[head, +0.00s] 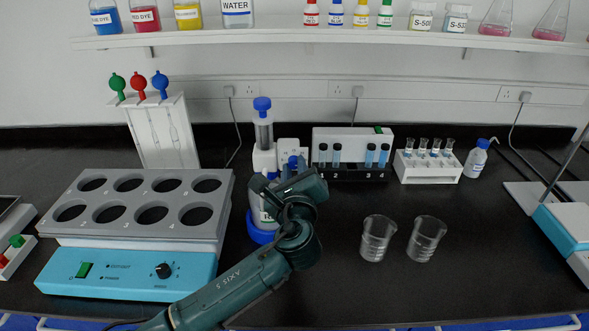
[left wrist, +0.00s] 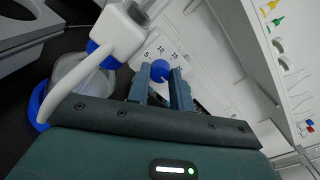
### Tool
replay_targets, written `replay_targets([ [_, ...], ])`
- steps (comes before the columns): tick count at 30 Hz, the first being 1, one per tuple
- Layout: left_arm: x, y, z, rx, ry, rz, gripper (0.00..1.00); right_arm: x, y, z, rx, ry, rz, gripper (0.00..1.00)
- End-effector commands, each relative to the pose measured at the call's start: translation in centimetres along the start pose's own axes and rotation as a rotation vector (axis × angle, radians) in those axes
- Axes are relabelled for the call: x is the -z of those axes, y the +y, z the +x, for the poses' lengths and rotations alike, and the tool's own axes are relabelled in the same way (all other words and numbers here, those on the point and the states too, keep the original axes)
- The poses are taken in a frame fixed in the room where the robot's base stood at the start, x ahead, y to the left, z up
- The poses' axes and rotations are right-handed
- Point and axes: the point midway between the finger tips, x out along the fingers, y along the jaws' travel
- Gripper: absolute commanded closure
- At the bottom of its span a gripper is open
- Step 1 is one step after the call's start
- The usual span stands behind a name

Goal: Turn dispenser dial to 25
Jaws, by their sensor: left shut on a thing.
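The dispenser (head: 265,158) is a white bottle-top unit with a blue-capped clear cylinder and a blue base, standing at the middle of the bench. Its blue dial (left wrist: 160,71) shows in the left wrist view on a white plate (left wrist: 153,50) marked 5, 10 and 15; any other marks are hidden or too small to read. My left gripper (left wrist: 160,88) is shut on the dial, with one finger on each side of it. In the head view my left arm covers the dispenser's lower front and most of the dial. My right gripper is not in view.
A grey rack with round holes (head: 145,183) on a blue-fronted unit stands to the left. Two empty beakers (head: 377,238) (head: 426,239) stand to the right. A tube rack (head: 350,172) and a white vial rack (head: 429,167) stand behind. The front right bench is clear.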

Motion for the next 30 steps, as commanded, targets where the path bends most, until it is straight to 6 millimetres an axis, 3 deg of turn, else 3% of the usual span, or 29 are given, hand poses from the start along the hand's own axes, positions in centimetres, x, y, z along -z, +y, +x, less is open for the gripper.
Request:
replay_targets([
  [11,0.0,0.1,0.0,-0.001,-0.001,0.007,1.0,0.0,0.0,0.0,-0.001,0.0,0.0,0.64],
  [12,0.0,0.1,0.0,-0.001,-0.001,0.007,0.77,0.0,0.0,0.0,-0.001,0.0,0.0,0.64],
  [15,0.0,0.0,0.0,0.0,-0.001,0.006,0.69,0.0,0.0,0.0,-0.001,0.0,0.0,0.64],
  [24,0.1,0.0,-0.4,0.001,0.0,0.005,0.69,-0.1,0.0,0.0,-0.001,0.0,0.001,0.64],
  [30,0.2,0.1,-3.5,0.001,0.003,0.003,0.69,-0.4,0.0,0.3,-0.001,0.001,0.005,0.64],
])
